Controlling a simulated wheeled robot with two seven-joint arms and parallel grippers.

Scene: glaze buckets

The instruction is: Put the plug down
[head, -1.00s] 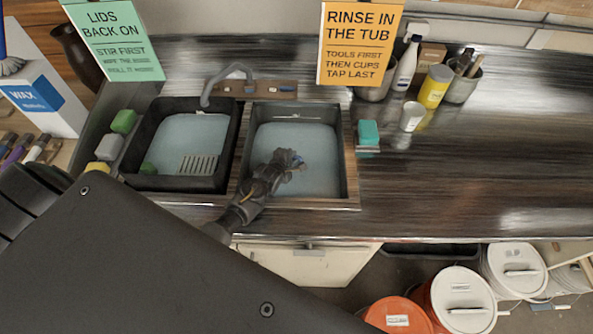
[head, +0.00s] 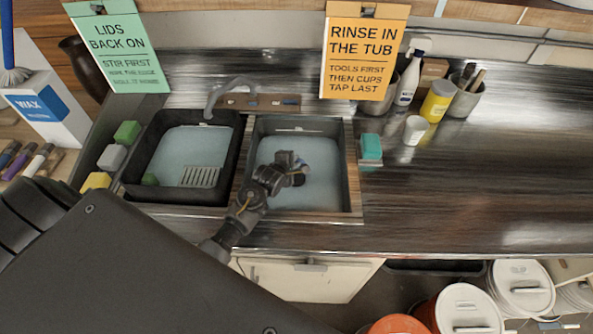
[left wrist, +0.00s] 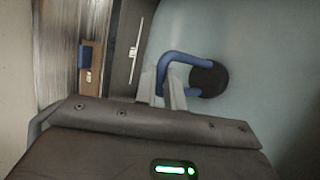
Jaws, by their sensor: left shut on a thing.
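The plug is a dark round disc with a blue loop handle (left wrist: 182,58). In the left wrist view its dark disc (left wrist: 209,78) shows over the pale blue-grey water or tub floor. My left gripper (left wrist: 165,92) is shut on the blue handle. In the head view my left gripper (head: 300,170) is over the right-hand tub (head: 348,180), and the plug is mostly hidden by it. I cannot tell whether the disc touches the tub's bottom. My right gripper is not in view.
A black basin (head: 131,178) with a grate stands left of the tub. A teal sponge (head: 371,146) lies just right of the tub. The counter further right is clear in front.

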